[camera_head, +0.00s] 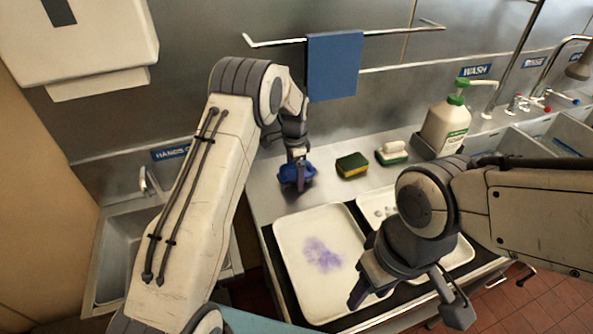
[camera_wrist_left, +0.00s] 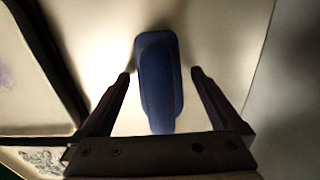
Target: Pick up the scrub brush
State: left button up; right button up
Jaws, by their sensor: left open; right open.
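The scrub brush shows as a blue shape (camera_head: 296,174) on the steel counter in the head view, partly hidden by my left gripper (camera_head: 299,182). In the left wrist view the blue brush (camera_wrist_left: 158,80) lies lengthwise between the two fingers of my left gripper (camera_wrist_left: 160,82). The fingers are open, with a gap on each side of the brush. My right gripper (camera_head: 405,299) is open and empty, above the front of the trays.
A tray with a purple stain (camera_head: 290,230) and a second tray (camera_head: 369,197) stand in front of the brush. A yellow-green sponge (camera_head: 352,165), a white-topped scrubber (camera_head: 391,153) and a soap jug (camera_head: 444,127) stand to the right. A blue cloth (camera_head: 335,66) hangs on a rail behind.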

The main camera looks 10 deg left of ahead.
pick_arm(q)
grip_shut()
jog(key=shift+r, duration=0.15)
jog(key=shift+r, duration=0.25)
jog(key=r+b, duration=0.1)
jog(key=r, duration=0.1)
jog(key=d+r+b, duration=0.1)
jog(key=shift+s+r, duration=0.1)
jog(key=shift+r, duration=0.25)
jog(key=s+d+r+b, duration=0.2)
jog(key=d+r, duration=0.4)
jog(key=d, duration=0.4)
jog(key=shift+s+r, duration=0.25)
jog(key=shift+s, duration=0.6)
